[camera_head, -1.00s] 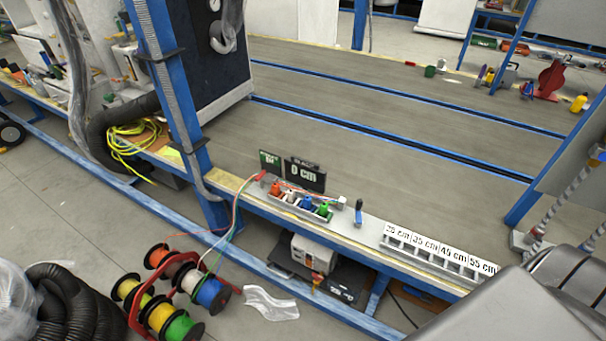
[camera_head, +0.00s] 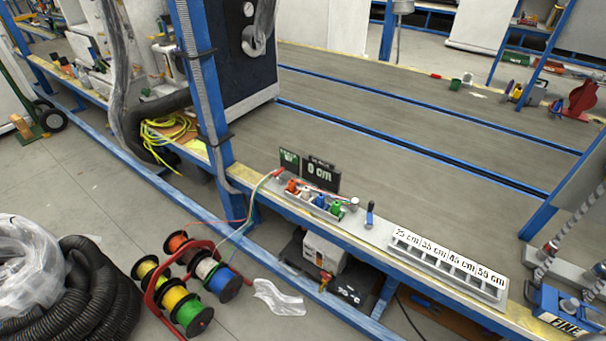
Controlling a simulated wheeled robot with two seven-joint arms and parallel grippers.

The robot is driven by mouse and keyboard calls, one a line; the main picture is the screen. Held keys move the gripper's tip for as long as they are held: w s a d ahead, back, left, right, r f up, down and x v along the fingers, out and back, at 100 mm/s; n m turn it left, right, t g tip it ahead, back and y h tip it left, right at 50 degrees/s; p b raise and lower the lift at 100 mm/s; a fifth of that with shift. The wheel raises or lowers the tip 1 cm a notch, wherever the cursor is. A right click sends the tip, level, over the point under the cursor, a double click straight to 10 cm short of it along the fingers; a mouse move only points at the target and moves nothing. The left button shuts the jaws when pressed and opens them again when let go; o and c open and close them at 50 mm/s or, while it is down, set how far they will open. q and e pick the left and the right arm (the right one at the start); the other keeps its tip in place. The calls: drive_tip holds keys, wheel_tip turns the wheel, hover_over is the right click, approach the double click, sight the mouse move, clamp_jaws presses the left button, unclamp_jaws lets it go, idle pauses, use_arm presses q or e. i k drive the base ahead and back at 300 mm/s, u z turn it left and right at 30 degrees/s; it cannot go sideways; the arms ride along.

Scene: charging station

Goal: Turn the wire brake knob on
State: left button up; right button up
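A wire station stands on the front edge of the workbench, with a dark display (camera_head: 320,175) reading "0 cm". In front of it is a row of coloured parts: orange (camera_head: 292,186), white, blue (camera_head: 320,200) and green (camera_head: 336,209). A round grey knob-like part (camera_head: 352,203) is at the right end of the row. A small upright blue handle (camera_head: 370,213) stands just right of it. I cannot tell for certain which of these is the wire brake knob, or its setting. Neither of my grippers is in view.
A rack of wire spools (camera_head: 180,291) stands on the floor, its wires running up to the station. A grey bin row (camera_head: 447,265) with length labels sits right of the station. A blue box marked "FINE" (camera_head: 562,318) is at the lower right. Black hose (camera_head: 100,290) lies lower left.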

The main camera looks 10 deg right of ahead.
sight(276, 174)
drive_tip(key=z, duration=0.45)
drive_tip(key=k, duration=1.05)
drive_tip(key=u, duration=0.15)
drive_tip(key=i, duration=0.5)
drive_tip(key=u, duration=0.95)
drive_tip(key=i, duration=0.75)
drive_tip(key=z, duration=0.6)
drive_tip(key=i, duration=0.7)
drive_tip(key=z, duration=0.65)
